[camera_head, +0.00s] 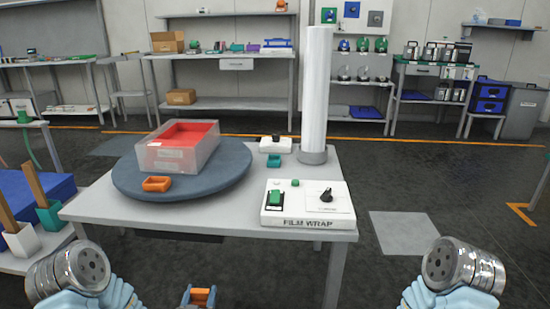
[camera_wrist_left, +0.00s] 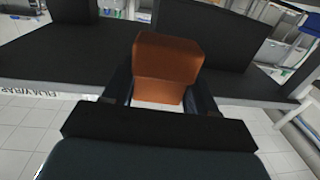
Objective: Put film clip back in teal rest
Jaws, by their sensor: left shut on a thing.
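My left gripper (camera_head: 199,293) shows at the bottom edge of the head view, in front of the table. It is shut on an orange block, the film clip (camera_head: 201,298). In the left wrist view the clip (camera_wrist_left: 167,65) sits between the two dark fingers (camera_wrist_left: 160,92). The small teal rest (camera_head: 273,161) stands on the table beside the foot of the tall white film roll (camera_head: 316,90); nothing is seen in it. My right gripper is out of view; only my right arm shows, at lower right.
A blue-grey turntable (camera_head: 125,185) carries a clear box with red contents (camera_head: 178,147) and a small orange piece (camera_head: 157,184). The FILM WRAP control box (camera_head: 307,205) stands at the table's front right. A small white unit (camera_head: 276,144) is behind the rest.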

